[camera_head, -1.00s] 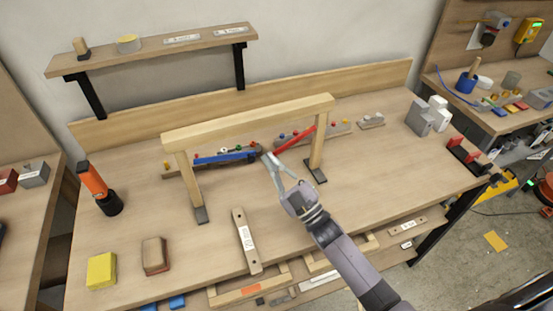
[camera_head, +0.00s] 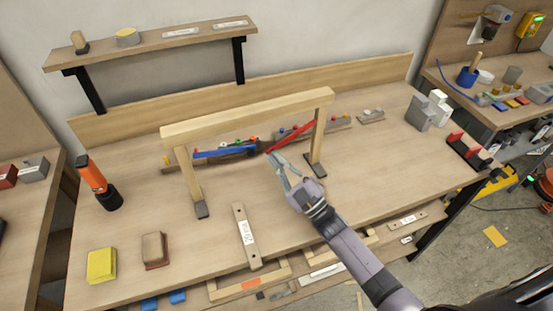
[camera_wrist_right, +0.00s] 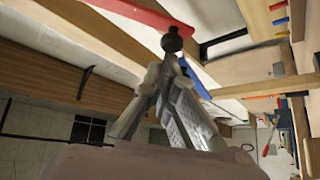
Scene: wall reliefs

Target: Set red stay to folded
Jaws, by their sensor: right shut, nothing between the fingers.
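The red stay (camera_head: 292,135) is a thin red bar under the wooden frame (camera_head: 250,113), slanting from its upper right post down to the left. It also shows in the right wrist view (camera_wrist_right: 135,12), close above the fingers, with a dark round knob (camera_wrist_right: 172,42) near its end. A blue bar (camera_head: 224,152) lies nearly level in the left half of the frame. My right gripper (camera_head: 272,160) is shut and empty, just below the red stay's lower end. Whether it touches the knob I cannot tell. My left gripper is not in view.
An orange and black tool (camera_head: 98,182), a yellow block (camera_head: 101,265) and a brown block (camera_head: 154,250) stand on the left. Grey blocks (camera_head: 425,112) stand at the right. The bench's middle right is fairly clear.

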